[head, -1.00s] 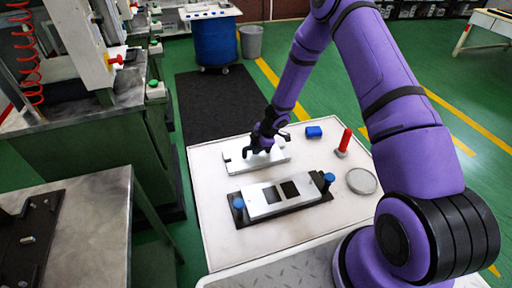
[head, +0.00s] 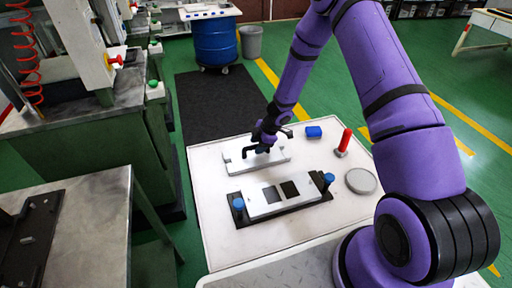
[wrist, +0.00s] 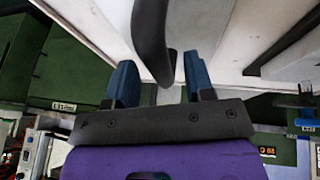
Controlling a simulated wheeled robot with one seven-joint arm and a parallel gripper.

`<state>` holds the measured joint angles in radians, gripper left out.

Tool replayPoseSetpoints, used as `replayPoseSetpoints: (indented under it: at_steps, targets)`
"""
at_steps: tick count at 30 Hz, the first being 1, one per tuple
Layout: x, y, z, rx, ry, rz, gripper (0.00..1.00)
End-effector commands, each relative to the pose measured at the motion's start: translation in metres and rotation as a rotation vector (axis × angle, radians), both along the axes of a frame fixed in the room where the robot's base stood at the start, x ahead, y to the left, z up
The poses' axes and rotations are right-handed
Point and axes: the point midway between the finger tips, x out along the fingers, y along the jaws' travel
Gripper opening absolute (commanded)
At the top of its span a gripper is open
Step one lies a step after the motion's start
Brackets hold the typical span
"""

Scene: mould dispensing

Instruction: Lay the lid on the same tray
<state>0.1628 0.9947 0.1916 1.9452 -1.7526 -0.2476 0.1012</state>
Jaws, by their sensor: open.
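The lid, a pale flat plate (head: 240,165) with a dark raised handle, lies on the white tabletop behind the mould. My gripper (head: 264,142) is directly over it at the handle. In the wrist view the blue fingertips of my gripper (wrist: 160,78) stand apart, with the dark curved handle (wrist: 151,38) reaching between them; contact cannot be told. My fingers partly hide the lid's handle.
The tabletop's front left is clear. A green machine bench stands left.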

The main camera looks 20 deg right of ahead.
Motion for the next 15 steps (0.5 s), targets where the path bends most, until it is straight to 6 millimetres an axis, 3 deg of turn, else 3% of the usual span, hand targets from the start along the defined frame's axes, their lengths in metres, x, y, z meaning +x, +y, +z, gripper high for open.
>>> replayPoseSetpoints:
  at_steps: [15]
  targets:
    - [-0.015,-0.033,0.079,-0.001,-0.003,0.001,0.48]
